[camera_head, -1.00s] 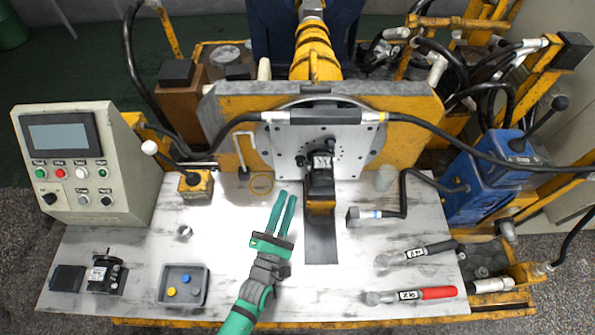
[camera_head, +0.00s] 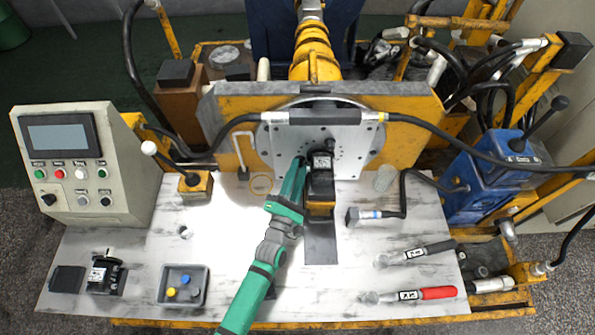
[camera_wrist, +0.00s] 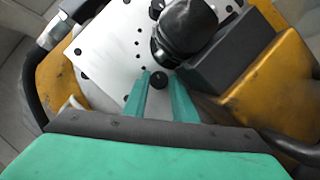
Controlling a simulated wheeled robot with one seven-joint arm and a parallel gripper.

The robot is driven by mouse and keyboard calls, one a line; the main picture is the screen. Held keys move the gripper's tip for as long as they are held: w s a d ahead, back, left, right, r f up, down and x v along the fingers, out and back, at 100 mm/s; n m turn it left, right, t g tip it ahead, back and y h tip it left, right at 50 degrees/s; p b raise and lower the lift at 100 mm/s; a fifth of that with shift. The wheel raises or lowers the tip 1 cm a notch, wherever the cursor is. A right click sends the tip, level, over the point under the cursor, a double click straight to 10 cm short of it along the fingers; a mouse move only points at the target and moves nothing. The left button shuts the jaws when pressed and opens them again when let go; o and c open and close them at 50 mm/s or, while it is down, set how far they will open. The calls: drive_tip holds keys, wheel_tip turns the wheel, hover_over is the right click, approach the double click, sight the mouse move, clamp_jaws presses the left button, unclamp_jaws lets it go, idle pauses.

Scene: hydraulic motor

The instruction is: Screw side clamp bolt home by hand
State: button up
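The side clamp bolt shows as a round black head (camera_wrist: 158,80) on the light metal plate, beside the black motor (camera_head: 322,180). My gripper (camera_head: 301,163) reaches up to the left side of the motor, close to the plate. In the wrist view its two green fingertips (camera_wrist: 160,77) stand apart, one on each side of the bolt head. I cannot tell whether they touch it. In the head view the bolt is hidden at my fingertips. The motor's dark cylindrical part (camera_wrist: 185,30) is just above the bolt in the wrist view.
A black hose (camera_head: 420,125) crosses above the plate (camera_head: 270,147). The bench's left middle is clear.

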clamp_jaws()
drive_tip(key=shift+m, duration=0.4)
drive_tip(key=m+g, duration=0.1)
drive_tip(key=m, duration=0.2)
drive_tip(key=shift+a+r, duration=0.1)
drive_tip(key=shift+r+m+g+y, duration=0.25)
drive_tip(key=shift+m+g, duration=0.35)
drive_tip(key=shift+m, duration=1)
drive_tip(key=shift+r+m+g+y, duration=0.1)
drive_tip(key=shift+m+g+y, duration=0.4)
drive_tip(key=shift+m, duration=1.1)
drive_tip(key=shift+r+m+g+y, duration=0.15)
drive_tip(key=shift+m+g, duration=0.55)
drive_tip(key=shift+m, duration=0.9)
